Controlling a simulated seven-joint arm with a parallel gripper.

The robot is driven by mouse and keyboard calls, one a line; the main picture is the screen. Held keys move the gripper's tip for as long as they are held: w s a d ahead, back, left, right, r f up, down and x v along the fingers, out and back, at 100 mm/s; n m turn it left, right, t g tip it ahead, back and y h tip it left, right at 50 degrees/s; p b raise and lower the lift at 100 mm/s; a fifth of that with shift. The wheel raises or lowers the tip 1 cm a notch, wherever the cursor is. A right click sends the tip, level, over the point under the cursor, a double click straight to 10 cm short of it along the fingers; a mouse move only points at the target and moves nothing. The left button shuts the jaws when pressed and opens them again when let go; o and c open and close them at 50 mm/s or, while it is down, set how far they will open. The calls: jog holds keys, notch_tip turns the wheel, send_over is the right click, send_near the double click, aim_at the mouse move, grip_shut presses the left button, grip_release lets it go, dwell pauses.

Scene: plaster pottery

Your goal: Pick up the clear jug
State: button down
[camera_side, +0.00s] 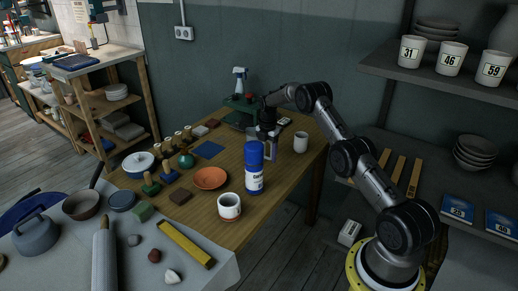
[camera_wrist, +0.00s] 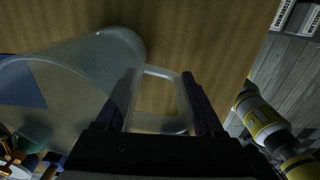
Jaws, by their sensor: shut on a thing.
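The clear jug (camera_wrist: 85,62) fills the left of the wrist view, its see-through body reaching toward the left edge. Its looped handle (camera_wrist: 163,72) lies between the two dark fingers of my gripper (camera_wrist: 160,92). My gripper is shut on this handle. In the side view the jug (camera_side: 272,146) shows faintly below my gripper (camera_side: 267,128), partly hidden behind a blue-and-white spray can. I cannot tell whether its base touches the wooden table (camera_side: 225,222).
The blue-and-white can (camera_side: 254,168) stands close in front of the jug. A white cup (camera_side: 300,142) is to its right. An orange bowl (camera_side: 210,178), a white mug (camera_side: 229,205) and a blue square (camera_side: 208,149) are nearby. A green machine with a white spray bottle (camera_side: 240,82) stands behind.

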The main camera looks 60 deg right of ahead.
jog(key=shift+r, duration=0.15)
dwell(0.3)
jog(key=shift+r, duration=1.35)
jog(key=s+a+r, duration=0.7)
jog(key=s+r, duration=0.3)
jog(key=s, duration=0.1)
jog(key=shift+s+a, duration=0.15)
jog(key=shift+s, duration=0.2)
dwell(2.3)
